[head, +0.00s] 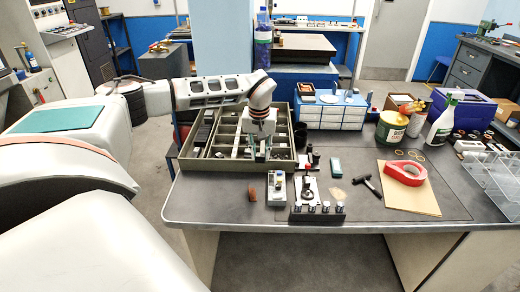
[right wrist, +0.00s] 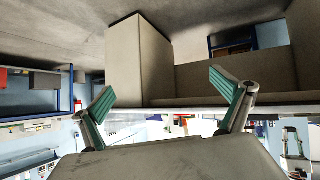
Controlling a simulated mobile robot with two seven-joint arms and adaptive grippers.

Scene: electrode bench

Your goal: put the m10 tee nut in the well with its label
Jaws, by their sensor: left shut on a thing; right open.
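A grey-brown sorting tray (head: 219,167) with many compartments stands on the left part of the bench. Several wells hold dark or metallic parts. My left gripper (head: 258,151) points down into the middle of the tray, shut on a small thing. That thing is too small and too hidden by the fingers to make out. I cannot pick out the m10 tee nut or read any well label at this size. My right gripper (right wrist: 163,95) is open and empty in the right wrist view, with its green-padded fingers wide apart and away from the tray.
White drawer boxes (head: 331,117) stand right of the tray. Bare bench shows at the front left.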

